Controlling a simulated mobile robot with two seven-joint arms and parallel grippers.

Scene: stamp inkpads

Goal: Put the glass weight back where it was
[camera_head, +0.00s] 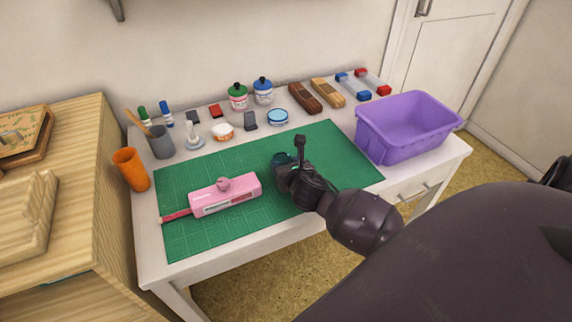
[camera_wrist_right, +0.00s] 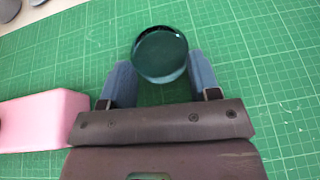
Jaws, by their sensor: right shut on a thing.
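The glass weight (camera_wrist_right: 160,55) is a round, dark teal glass disc. In the right wrist view it sits between the two blue-grey fingers of my right gripper (camera_wrist_right: 161,78), which is shut on it. In the head view my right gripper (camera_head: 280,162) is over the middle of the green cutting mat (camera_head: 341,153), and only a small teal part of the weight shows, the rest hidden by the gripper. I cannot tell whether the weight touches the mat. My left gripper is not in view.
A pink box-shaped tool (camera_head: 226,196) lies on the mat left of my right gripper. Jars, small blocks and a light-blue round tin (camera_head: 277,117) stand along the back. A purple bin (camera_head: 408,130) stands at the right. An orange cup (camera_head: 131,170) stands at the left.

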